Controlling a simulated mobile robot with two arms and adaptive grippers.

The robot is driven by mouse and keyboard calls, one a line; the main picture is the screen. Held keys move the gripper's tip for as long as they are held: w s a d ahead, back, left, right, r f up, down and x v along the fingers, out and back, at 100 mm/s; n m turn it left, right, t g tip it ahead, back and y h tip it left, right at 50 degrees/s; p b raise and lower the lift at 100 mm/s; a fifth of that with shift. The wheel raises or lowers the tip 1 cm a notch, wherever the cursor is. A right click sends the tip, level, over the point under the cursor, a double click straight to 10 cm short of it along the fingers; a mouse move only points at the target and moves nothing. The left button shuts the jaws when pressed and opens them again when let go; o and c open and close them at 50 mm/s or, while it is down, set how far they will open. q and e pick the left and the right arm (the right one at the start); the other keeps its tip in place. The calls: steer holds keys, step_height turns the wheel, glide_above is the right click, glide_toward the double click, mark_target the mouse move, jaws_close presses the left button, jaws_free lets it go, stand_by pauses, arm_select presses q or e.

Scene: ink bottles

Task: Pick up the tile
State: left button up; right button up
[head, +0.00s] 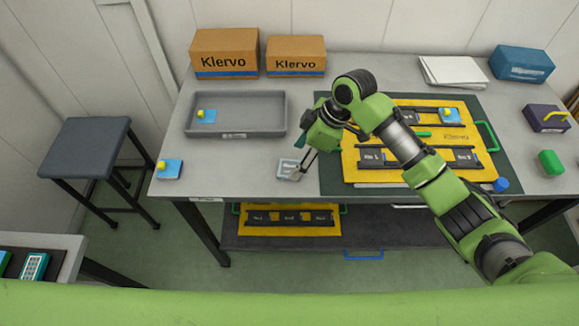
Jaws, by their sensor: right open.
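A blue tile with a yellow knob (171,171) lies at the left front corner of the table. A similar blue tile with a yellow knob (207,117) lies in the left part of the grey tray (262,131). My right gripper (299,170) is open and points down just left of the dark green mat. Its fingers are beside a small pale square piece (287,167) on the table; I cannot tell whether they touch it. My left gripper is not in view.
A yellow board with dark ink holders (382,172) lies on the green mat (333,183), partly behind my right arm. Two Klervo boxes (225,53) (296,55) stand at the back. A blue cap (501,185) and a green block (550,162) are at right. Tabletop between the left tile and pale piece is clear.

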mark_target(290, 168)
steer(key=x, duration=0.3)
steer(key=shift+s+a+f+p, duration=0.15)
steer(key=shift+s+p, duration=0.15)
steer(key=shift+p, duration=0.1)
steer(key=shift+f, duration=0.15)
steer(key=shift+w, duration=0.1)
steer(key=c, duration=1.2)
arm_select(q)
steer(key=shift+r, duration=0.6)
arm_select(e)
steer(key=shift+c, duration=0.2)
